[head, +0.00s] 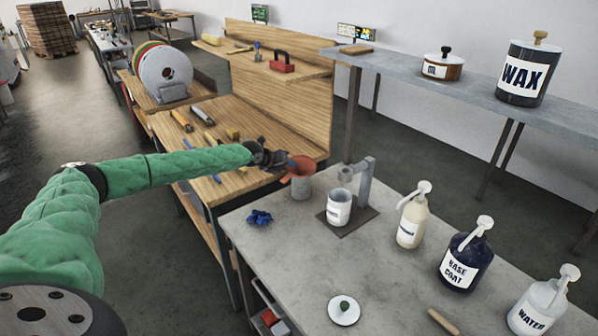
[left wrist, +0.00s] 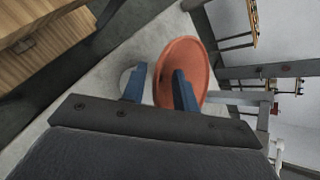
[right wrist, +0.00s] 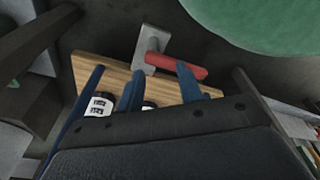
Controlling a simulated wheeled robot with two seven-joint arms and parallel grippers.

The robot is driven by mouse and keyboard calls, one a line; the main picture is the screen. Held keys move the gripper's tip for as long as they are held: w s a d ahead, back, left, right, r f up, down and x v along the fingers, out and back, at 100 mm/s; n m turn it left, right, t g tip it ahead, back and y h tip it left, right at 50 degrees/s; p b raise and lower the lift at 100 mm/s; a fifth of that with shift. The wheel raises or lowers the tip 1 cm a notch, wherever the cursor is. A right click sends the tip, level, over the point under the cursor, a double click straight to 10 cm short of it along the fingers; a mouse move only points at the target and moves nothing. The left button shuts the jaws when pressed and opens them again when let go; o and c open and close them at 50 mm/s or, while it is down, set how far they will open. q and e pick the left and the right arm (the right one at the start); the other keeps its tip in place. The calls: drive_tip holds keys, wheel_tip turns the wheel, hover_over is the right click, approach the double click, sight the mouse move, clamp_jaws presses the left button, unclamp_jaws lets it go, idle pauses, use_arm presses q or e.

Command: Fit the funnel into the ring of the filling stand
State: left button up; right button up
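The orange funnel (head: 301,167) sits at the top of a grey cup (head: 301,190) on the grey table; how deep it sits is hidden. My left gripper (head: 281,160) is at the funnel's left side. In the left wrist view, one finger is inside the mouth of the funnel (left wrist: 200,62) and the other outside, with the rim between them and gaps visible, so it looks open. The filling stand (head: 366,185) is to the right, its ring (head: 345,174) above a white labelled can (head: 339,208). My right gripper (right wrist: 157,82) is open and empty, out of the head view.
A blue crumpled cloth (head: 259,218) lies left of the cup. Pump bottles (head: 411,220) stand right of the stand, and a white lid (head: 344,310) lies in front. The right wrist view shows a red-handled tool (right wrist: 178,66) over a wooden board (right wrist: 95,72).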

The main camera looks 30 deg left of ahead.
use_arm(q)
drive_tip(key=shift+w+f, duration=0.1)
drive_tip(key=shift+f, duration=0.05)
clamp_jaws()
idle(0.4)
